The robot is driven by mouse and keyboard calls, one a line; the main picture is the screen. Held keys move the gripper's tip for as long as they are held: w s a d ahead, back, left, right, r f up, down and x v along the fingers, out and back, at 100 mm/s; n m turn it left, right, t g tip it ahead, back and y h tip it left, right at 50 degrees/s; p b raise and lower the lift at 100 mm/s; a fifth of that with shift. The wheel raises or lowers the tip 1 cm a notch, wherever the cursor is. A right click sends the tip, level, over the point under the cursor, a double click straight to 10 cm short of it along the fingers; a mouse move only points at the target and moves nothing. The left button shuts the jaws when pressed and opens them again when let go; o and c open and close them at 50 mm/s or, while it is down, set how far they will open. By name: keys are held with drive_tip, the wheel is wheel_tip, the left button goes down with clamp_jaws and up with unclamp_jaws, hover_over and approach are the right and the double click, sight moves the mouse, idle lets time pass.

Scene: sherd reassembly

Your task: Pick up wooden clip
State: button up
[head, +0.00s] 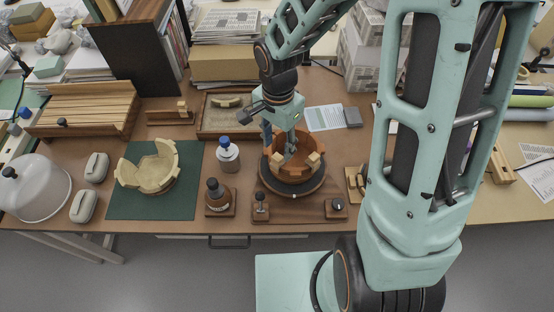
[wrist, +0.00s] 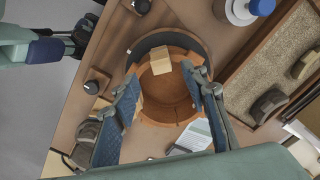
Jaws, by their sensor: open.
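An orange-brown bowl (head: 291,176), made of sherds, stands on a round dark turntable (head: 290,190); it also shows in the wrist view (wrist: 165,90). One pale wooden clip (wrist: 162,60) sits on its rim at the top in the wrist view. A second pale wooden clip (head: 314,159) sits on the front right rim in the head view; the left finger mostly hides it in the wrist view. My gripper (head: 280,143) is over the bowl, pointing down; in the wrist view its open fingers (wrist: 166,85) stand apart with nothing between them.
A sand tray (head: 215,121) lies behind. A cream vessel (head: 150,172) rests on a green mat (head: 193,205). Small knobs (head: 337,206) stand at the front.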

sight(278, 156)
drive_tip(key=shift+f+p, duration=0.3)
drive_tip(key=shift+f, duration=2.75)
drive_tip(key=c, duration=0.9)
